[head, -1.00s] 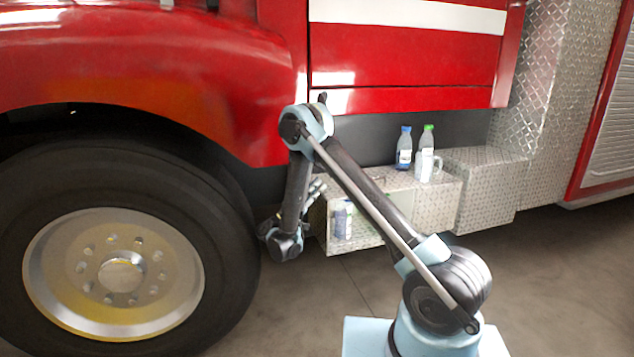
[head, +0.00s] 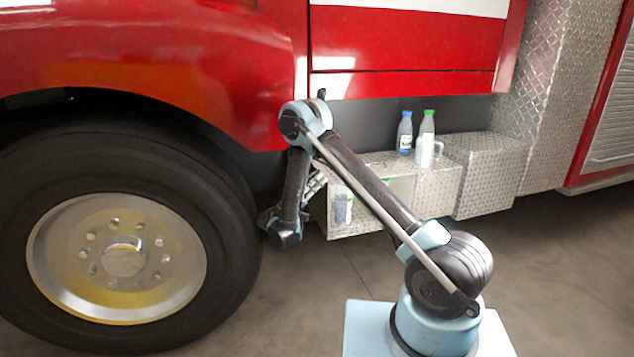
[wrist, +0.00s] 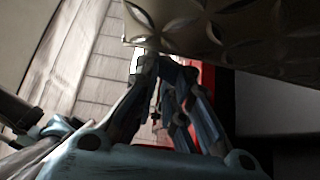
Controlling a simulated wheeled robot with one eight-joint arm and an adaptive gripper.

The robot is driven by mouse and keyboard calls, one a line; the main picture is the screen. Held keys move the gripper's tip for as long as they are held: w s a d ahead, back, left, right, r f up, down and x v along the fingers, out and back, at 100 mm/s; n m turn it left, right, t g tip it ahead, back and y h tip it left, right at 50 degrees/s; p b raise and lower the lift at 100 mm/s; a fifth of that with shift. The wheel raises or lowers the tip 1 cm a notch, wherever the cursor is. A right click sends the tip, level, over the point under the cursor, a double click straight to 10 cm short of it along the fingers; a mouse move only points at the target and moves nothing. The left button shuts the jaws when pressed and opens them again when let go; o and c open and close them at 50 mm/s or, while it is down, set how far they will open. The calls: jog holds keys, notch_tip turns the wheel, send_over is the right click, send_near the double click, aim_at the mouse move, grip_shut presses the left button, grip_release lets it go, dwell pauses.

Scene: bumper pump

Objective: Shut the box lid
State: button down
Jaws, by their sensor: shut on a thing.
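The box (head: 345,230) is a diamond-plate metal box low on the side of the truck, right of the wheel. Its front shows an opening with a bottle (head: 343,207) inside; my arm covers part of it. My gripper (head: 316,184) is at the box's left end, mostly hidden behind my own arm. In the wrist view, my gripper (wrist: 165,65) has its fingers drawn together at the edge of a patterned metal panel (wrist: 235,40), which looks like the lid. The exact contact is dark and hard to see.
The big wheel (head: 120,250) is close left of my gripper. A second diamond-plate block (head: 487,180) is at right. The floor in front is clear.

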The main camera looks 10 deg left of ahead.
jog(key=shift+d+f, duration=0.2)
